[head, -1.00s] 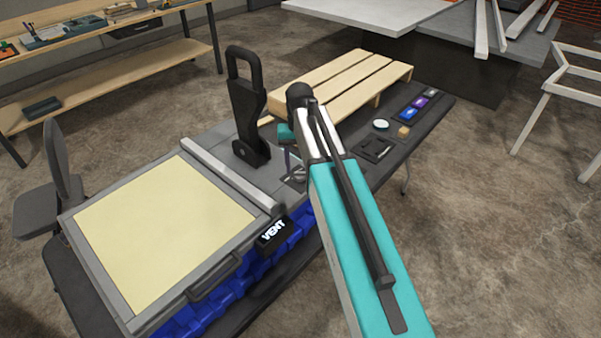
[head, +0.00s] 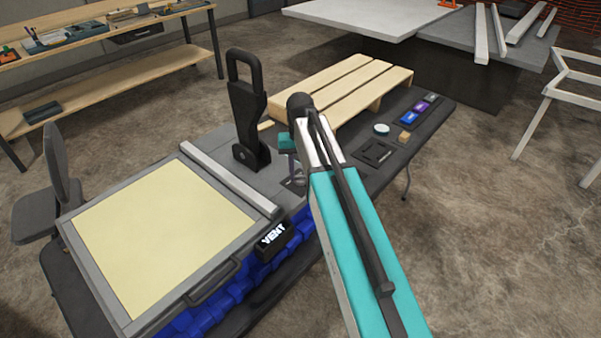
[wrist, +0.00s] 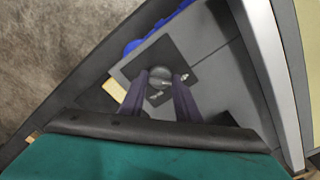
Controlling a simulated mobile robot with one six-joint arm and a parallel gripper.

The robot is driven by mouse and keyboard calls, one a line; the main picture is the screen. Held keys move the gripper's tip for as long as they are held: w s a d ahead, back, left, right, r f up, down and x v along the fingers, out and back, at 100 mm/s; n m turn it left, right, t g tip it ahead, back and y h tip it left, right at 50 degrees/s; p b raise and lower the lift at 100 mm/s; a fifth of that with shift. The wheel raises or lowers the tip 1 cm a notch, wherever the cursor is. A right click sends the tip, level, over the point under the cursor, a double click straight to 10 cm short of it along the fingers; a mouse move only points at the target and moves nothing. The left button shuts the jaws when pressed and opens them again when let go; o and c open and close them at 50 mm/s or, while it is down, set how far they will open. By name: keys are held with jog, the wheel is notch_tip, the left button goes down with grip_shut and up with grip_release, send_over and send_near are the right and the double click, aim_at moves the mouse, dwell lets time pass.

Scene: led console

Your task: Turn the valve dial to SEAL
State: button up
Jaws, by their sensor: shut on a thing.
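The valve dial (wrist: 160,78) is a dark round knob on a dark square plate, with small pale lettering that is too blurred to read. In the wrist view my gripper (wrist: 161,80) has its two dark fingers on either side of the dial, shut on it. In the head view my gripper (head: 293,178) points down at the console top, and my arm hides part of the dial area. A small black display (head: 273,236) on the console's front edge reads VENT in white.
A tall black lever handle (head: 247,115) stands close behind and left of my gripper. The console (head: 135,305) has a pale yellow panel (head: 160,235) and a raised grey bar.

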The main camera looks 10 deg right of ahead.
jog(key=shift+m, duration=0.4)
jog(key=m+b, duration=0.1)
jog(key=m, duration=0.7)
jog(key=shift+m, duration=0.3)
jog(key=m, duration=0.4)
jog(key=shift+w+b, duration=0.1)
jog(key=shift+b, duration=0.3)
jog(key=m, duration=0.4)
jog(key=shift+m, duration=0.4)
jog(key=o, duration=1)
jog(key=shift+o, duration=0.2)
jog(key=shift+r, duration=0.1)
